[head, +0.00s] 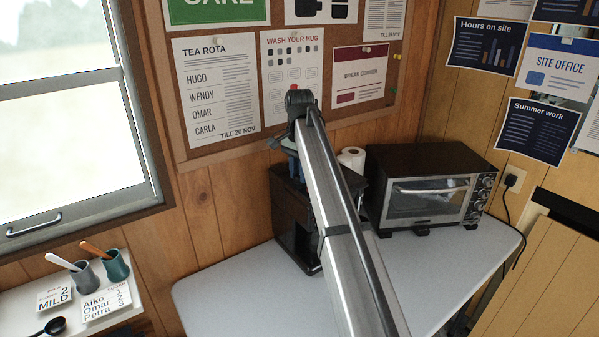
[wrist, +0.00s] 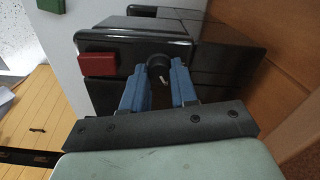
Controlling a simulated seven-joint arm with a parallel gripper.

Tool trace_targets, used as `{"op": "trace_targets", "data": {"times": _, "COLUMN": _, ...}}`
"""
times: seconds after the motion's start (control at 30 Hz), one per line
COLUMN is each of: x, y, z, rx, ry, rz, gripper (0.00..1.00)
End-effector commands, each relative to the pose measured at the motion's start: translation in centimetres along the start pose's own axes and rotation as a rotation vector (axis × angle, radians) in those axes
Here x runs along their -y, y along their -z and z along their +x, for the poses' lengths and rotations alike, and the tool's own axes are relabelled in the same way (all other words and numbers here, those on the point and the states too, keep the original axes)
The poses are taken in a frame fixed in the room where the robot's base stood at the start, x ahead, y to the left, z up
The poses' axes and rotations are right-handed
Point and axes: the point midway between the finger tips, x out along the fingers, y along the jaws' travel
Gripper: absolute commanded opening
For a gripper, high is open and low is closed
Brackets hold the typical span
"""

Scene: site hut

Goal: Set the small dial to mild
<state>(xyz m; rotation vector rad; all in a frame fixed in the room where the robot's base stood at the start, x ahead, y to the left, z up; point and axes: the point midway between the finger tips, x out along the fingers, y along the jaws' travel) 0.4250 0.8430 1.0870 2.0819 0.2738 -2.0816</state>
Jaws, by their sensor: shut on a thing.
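The small dial (wrist: 158,66) is a round black knob with a short pale mark, on a face of the black machine (wrist: 115,45). My gripper (wrist: 160,74) has its two blue fingers on either side of this dial, shut on it. The setting that the mark points to cannot be read. In the head view the black machine (head: 307,255) stands on the pale table, left of the oven. There my arm and wrist cover much of it, and the dial is hidden. A card reading MILD with a 2 (head: 55,297) is at the lower left.
A red block (wrist: 97,64) sits beside the dial on the machine. A toaster oven (head: 430,192) and a paper roll (head: 352,160) stand to the right. The table (head: 225,295) is clear at its front left. Two pots (head: 116,266) stand on the white shelf.

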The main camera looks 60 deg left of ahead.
Motion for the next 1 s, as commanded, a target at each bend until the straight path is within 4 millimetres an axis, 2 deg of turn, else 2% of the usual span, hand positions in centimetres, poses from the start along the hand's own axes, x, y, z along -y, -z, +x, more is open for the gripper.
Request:
{"op": "trace_targets", "data": {"times": 0.37, "x": 0.03, "y": 0.00, "z": -0.02, "rx": 0.000, "ry": 0.000, "rz": -0.093, "gripper": 0.00}}
{"op": "trace_targets", "data": {"times": 1.0, "x": 0.11, "y": -0.03, "z": -0.03, "rx": 0.000, "ry": 0.000, "rz": -0.656, "gripper": 0.00}}
